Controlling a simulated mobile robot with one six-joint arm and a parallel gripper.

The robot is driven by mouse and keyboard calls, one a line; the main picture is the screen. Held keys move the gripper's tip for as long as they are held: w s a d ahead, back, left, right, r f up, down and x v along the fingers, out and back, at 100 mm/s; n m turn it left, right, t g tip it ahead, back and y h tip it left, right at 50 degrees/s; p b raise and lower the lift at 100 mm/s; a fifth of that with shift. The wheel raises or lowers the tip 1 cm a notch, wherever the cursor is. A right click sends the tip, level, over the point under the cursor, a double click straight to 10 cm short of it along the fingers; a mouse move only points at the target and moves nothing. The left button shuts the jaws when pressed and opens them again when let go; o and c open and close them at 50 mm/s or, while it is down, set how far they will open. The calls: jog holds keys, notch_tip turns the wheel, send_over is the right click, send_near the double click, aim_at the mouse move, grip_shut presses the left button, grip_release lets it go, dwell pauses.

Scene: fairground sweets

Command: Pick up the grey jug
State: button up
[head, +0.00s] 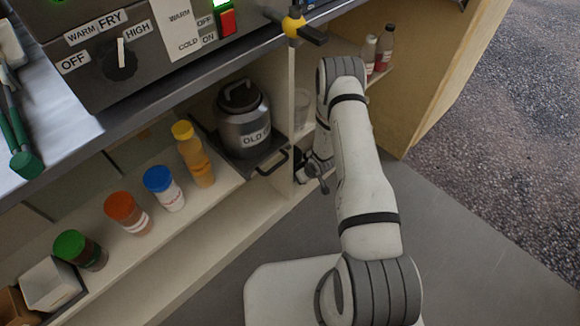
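A pale grey, see-through vessel (301,104), which may be the grey jug, stands on the shelf behind the upright panel, partly hidden by that panel and my arm. A dark grey metal can (243,122) with a lid handle and a label reading "OLD O…" stands on a black tray to its left; I see no jug spout on it. My gripper (312,175) is low beside the shelf edge, right of the can and below the pale vessel.
Several capped bottles line the left shelf, including a yellow one (193,155) and a blue-capped one (164,188). The black tray (264,168) has a handle sticking out. Two small bottles (376,52) stand at the right. Grey floor (450,250) is clear at right.

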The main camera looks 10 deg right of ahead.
grip_shut()
dwell(0.4)
jog(key=shift+r, duration=0.1)
